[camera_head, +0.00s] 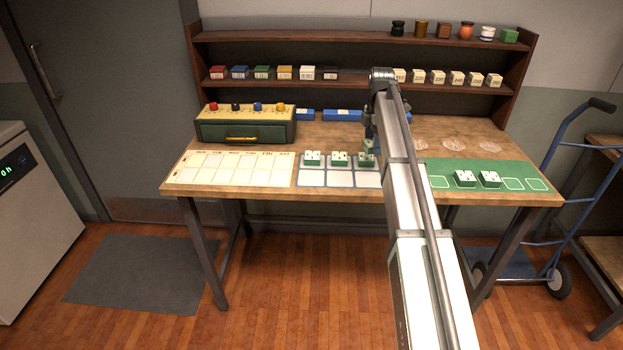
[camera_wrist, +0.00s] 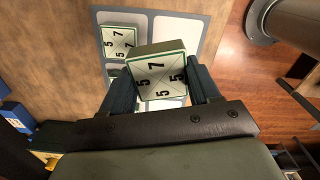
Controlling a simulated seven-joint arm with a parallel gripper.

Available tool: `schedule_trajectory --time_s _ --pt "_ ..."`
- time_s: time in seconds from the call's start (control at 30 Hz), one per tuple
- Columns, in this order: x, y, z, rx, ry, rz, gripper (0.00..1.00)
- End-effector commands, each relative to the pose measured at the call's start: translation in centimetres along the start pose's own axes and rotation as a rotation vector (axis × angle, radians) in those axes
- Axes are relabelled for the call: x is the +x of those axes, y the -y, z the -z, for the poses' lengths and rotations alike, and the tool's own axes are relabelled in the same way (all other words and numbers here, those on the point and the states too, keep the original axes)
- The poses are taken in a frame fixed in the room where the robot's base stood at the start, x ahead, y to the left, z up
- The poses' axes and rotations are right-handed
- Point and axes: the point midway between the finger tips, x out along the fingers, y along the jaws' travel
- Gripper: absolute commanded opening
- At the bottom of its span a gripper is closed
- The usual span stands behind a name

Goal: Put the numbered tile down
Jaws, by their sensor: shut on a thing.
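My gripper (camera_wrist: 160,88) is shut on a numbered tile (camera_wrist: 158,75), a green-edged block whose pale face shows a 7 and 5s split by crossing lines. In the wrist view the held tile is over a grey mat with white cells (camera_wrist: 168,28). Another numbered tile (camera_wrist: 118,42) lies on that mat to the left of the held one. In the head view my gripper (camera_head: 369,140) is at the right part of the mat (camera_head: 340,188), partly hidden by my arm. Tiles (camera_head: 312,158) and (camera_head: 339,158) lie in its back row. Whether the held tile touches the mat is unclear.
A green mat (camera_head: 440,168) with two tiles (camera_head: 465,178) lies right of my arm. A pale gridded chart (camera_head: 235,168) and a green box with coloured knobs (camera_head: 246,128) are left. A two-level shelf (camera_head: 350,45) with small blocks stands behind. The mat's front row looks bare.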

Motion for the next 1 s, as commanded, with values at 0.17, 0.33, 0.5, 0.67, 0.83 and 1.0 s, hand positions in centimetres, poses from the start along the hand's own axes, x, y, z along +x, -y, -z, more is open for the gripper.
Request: schedule_trajectory --time_s 0.17,0.33,0.5,0.67,0.83,1.0 --pt "-0.1 -1.6 7.1 -0.087 0.0 -0.001 0.25" --pt "-0.1 -2.4 12.9 -0.154 0.0 -0.001 0.25" --pt "-0.2 -2.7 17.1 -0.18 0.0 -0.002 0.25" --pt "-0.3 -2.8 20.2 -0.141 0.001 -0.002 0.25" --pt "-0.2 -2.7 19.9 0.0 0.001 -0.001 0.25" --pt "-0.2 -2.6 19.9 0.141 0.001 0.0 0.25"
